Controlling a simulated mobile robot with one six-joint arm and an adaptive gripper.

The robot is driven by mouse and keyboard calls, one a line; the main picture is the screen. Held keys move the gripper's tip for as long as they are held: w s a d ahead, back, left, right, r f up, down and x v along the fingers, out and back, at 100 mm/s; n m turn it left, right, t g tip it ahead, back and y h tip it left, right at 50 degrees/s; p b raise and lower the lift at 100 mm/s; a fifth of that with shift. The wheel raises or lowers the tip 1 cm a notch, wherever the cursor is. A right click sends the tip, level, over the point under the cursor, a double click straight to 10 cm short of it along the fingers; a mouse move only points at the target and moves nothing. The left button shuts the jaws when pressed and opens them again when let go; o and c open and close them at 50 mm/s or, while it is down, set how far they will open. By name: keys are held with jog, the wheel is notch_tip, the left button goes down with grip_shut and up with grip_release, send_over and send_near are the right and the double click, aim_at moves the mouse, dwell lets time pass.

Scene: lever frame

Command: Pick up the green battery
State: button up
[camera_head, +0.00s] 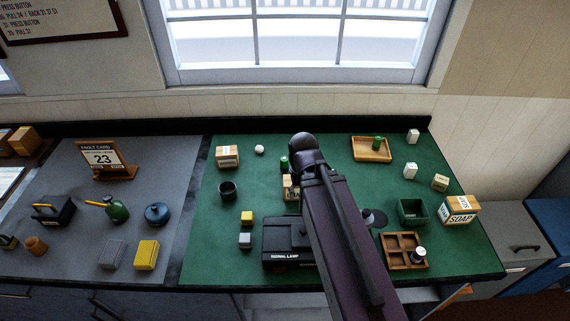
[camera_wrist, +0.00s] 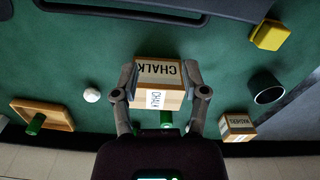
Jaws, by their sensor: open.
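A green battery (camera_head: 284,163) stands on the green mat left of my arm in the head view. In the wrist view it (camera_wrist: 166,118) shows between my fingers, partly hidden by a chalk box (camera_wrist: 158,82) and my gripper body. My gripper (camera_wrist: 158,74) is open, its two fingers on either side of the chalk box in the picture; I cannot tell if they touch it. Nothing is clearly held. My arm hides the gripper in the head view. A second green cylinder (camera_head: 377,143) stands in a wooden tray (camera_head: 358,153); it also shows in the wrist view (camera_wrist: 36,124).
A washers box (camera_head: 227,156), dark cup (camera_head: 228,190) and white ball (camera_head: 259,149) stand left of the battery. A signal lamp (camera_head: 286,236) is at the mat's front. A divided wooden box (camera_head: 391,264) and soap box (camera_head: 459,209) stand right of my arm.

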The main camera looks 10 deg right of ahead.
jog(key=o, duration=0.3)
jog(key=shift+o, duration=0.5)
jog(key=shift+w, duration=0.3)
notch_tip(320, 180, up, 4)
jog(key=r+m+p, duration=0.1)
jog(key=m+p, duration=0.3)
jog(key=p, duration=0.1)
send_over(284, 158)
jog(key=shift+d+f, duration=0.15)
jog(key=shift+f, duration=0.1)
jog(key=shift+f+b, duration=0.15)
jog(key=shift+b, duration=0.2)
notch_tip(284, 158, down, 8)
jog(key=b, duration=0.8)
jog(key=shift+f, duration=0.2)
jog(key=shift+f+b, duration=0.1)
jog(key=shift+b, duration=0.25)
jog(key=shift+f+b, duration=2.5)
